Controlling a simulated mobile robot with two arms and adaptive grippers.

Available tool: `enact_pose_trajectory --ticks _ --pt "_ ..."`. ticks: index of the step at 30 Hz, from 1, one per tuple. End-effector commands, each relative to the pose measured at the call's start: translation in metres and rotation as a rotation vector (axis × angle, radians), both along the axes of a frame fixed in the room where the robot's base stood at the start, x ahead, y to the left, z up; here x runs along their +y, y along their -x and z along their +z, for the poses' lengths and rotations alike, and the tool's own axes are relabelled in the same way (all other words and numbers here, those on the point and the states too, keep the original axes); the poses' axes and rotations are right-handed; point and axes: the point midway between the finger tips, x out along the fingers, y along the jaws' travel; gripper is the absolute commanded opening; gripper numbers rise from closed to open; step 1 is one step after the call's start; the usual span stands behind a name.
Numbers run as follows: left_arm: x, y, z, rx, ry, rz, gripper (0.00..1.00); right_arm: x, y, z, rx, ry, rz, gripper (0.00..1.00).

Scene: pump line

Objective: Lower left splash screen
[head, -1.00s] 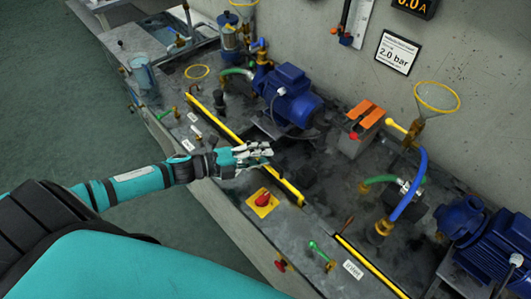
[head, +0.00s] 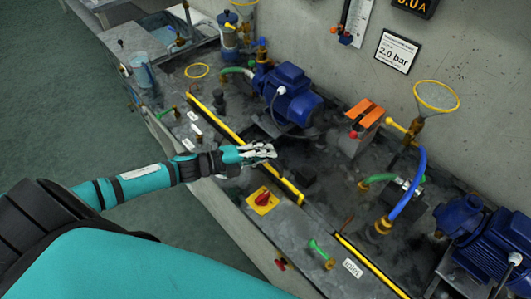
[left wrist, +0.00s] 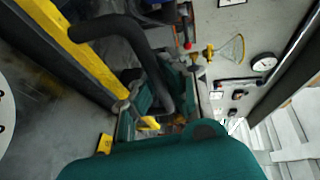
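The left splash screen shows as a long yellow edge strip (head: 222,121) along the front of the bench in the head view. In the left wrist view its yellow edge (left wrist: 88,58) runs down from the top left. A dark curved bar (left wrist: 128,35), looking like a handle, arches from this edge to the fingers. My left gripper (head: 268,151) is over the middle of the strip. In the left wrist view its teal fingers (left wrist: 168,105) lie around the bar's lower end; whether they grip it is unclear. My right gripper is not in view.
A blue pump motor (head: 290,97) stands behind the strip. A red knob on a yellow plate (head: 263,200) is just in front of it. A second yellow strip (head: 370,267) lies to the right. A green-handled valve (head: 320,252) is near the front edge.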

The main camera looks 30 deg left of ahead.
Motion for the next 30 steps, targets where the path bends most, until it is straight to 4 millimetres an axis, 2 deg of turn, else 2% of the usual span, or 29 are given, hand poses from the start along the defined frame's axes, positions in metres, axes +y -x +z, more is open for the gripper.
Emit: enact_pose_trajectory --ticks 8,15,24,30 --pt "0.0 0.0 -0.006 0.001 -0.004 0.0 0.0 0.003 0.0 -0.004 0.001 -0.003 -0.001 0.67" --pt "0.0 0.001 -0.044 0.0 -0.005 0.0 0.0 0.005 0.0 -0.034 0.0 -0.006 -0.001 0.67" --pt "0.001 0.002 -0.047 0.005 -0.01 0.0 0.0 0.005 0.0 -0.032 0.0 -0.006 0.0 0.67" --pt "0.001 0.002 -0.047 0.006 -0.008 0.0 0.27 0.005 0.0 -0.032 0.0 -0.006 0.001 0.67"
